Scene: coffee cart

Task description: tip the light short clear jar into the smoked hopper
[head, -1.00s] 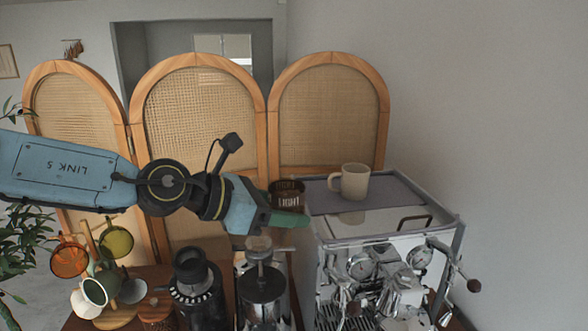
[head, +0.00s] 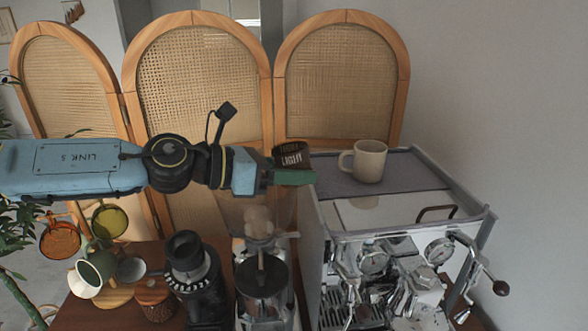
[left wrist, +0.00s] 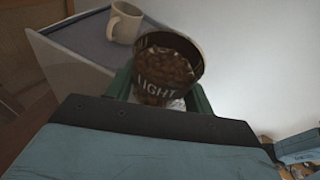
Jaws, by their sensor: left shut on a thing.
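My left gripper (head: 295,178) is shut on the short clear jar (head: 291,155), which is labelled "LIGHT" and full of brown beans. In the left wrist view, the jar (left wrist: 166,66) sits between green fingers, its open top showing the beans. It looks close to upright, at most slightly tilted, and no beans are spilling. A faint, see-through smoked hopper (head: 262,218) appears on the silver grinder (head: 263,282), below and slightly left of the jar. A gap separates them.
A coffee machine (head: 355,212) stands to the right, with a beige mug (head: 370,161) on its top mat. A black grinder (head: 191,272) stands left of the silver one. Coloured mugs hang at the far left. A cane screen (head: 200,85) closes the back.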

